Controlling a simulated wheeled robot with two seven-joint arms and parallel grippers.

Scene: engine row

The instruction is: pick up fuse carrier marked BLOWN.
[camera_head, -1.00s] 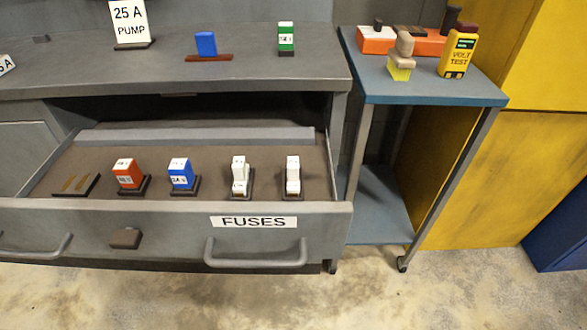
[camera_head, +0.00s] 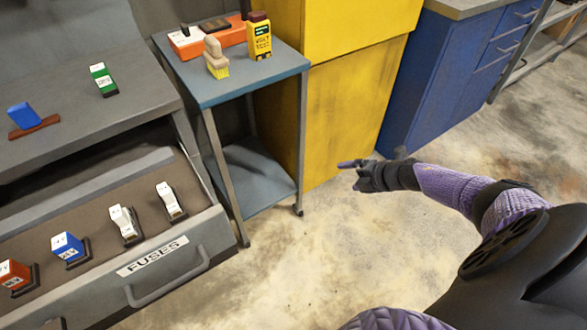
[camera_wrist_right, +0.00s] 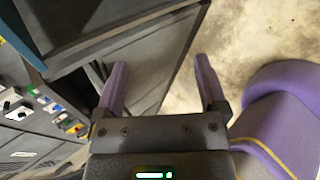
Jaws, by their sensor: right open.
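Several fuse carriers stand in the open drawer (camera_head: 160,270) at the left of the head view: an orange one (camera_head: 14,274), a blue one (camera_head: 69,248) and two white ones (camera_head: 124,224) and (camera_head: 171,200). My right gripper (camera_head: 350,174) is open and empty above the floor, well right of the drawer. Its parted purple fingers show in the wrist view (camera_wrist_right: 161,78). My left gripper is out of view.
A blue-topped cart (camera_head: 215,90) stands right of the drawer, carrying a brush (camera_head: 215,58), an orange box (camera_head: 190,46) and a yellow volt tester (camera_head: 259,38). Yellow (camera_head: 340,110) and blue (camera_head: 440,70) cabinets stand behind. The floor between cart and right arm is clear.

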